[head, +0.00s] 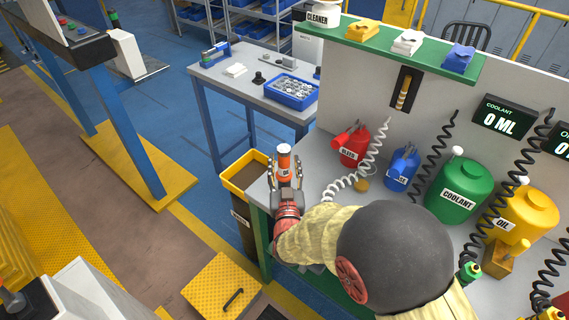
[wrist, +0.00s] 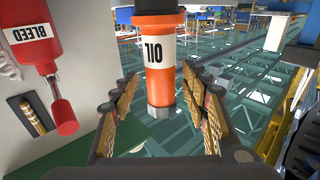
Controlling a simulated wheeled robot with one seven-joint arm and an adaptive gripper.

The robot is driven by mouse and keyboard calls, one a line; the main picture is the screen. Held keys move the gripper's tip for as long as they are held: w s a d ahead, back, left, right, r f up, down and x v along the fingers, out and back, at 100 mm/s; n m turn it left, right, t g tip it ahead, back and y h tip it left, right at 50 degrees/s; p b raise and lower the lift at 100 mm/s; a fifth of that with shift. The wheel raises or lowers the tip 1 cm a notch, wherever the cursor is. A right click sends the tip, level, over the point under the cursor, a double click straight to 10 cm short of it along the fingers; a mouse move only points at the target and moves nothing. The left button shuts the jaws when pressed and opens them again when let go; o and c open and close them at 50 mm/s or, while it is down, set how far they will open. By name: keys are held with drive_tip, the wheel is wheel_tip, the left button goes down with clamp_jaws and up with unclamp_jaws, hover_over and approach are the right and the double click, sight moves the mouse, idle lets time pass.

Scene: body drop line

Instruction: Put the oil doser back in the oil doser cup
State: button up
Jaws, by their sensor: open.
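The oil doser is an orange cylinder (head: 284,160) with a white label band, at the left end of the grey workbench. My gripper (head: 285,172) is open, with one finger on each side of it. In the wrist view, which is upside down to the scene, the doser (wrist: 157,65) reads OIL and stands between the spread fingers (wrist: 160,110), with visible gaps on both sides. A black part (wrist: 157,4) shows at its lower end, cut off by the frame; I cannot tell if this is the oil doser cup. No cup is clearly visible elsewhere.
A red can (head: 354,146), a blue can (head: 402,168), a green coolant jug (head: 459,188) and a yellow oil jug (head: 521,215) stand to the right, with coiled hoses among them. A yellow-rimmed bin (head: 232,181) stands left of the bench. Bench is bare behind the doser.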

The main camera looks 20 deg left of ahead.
drive_tip(key=p+v, duration=0.1)
drive_tip(key=v, duration=1.1)
drive_tip(key=shift+r+p, duration=0.2)
drive_tip(key=shift+p, duration=0.2)
drive_tip(key=w+d+r+m+g+h, duration=0.1)
drive_tip(key=w+d+r+g, duration=0.25)
drive_tip(key=w+r, duration=0.25)
drive_tip(key=s+d+r+g, duration=0.25)
drive_tip(key=d+r, duration=0.25)
drive_tip(key=d, duration=0.4)
drive_tip(key=s+d+r+m+g+h, duration=0.1)
drive_tip(key=s+d+r+g+h, duration=0.1)
drive_tip(key=s+d, duration=0.7)
drive_tip(key=s+d+r+m+g+h, duration=0.1)
drive_tip(key=s+d+g, duration=0.3)
drive_tip(key=s+d, duration=0.6)
drive_tip(key=shift+s+d+r+m+h, duration=0.3)
drive_tip(key=shift+s+r+h, duration=0.15)
drive_tip(key=shift+s+h, duration=0.6)
drive_tip(key=shift+s, duration=0.15)
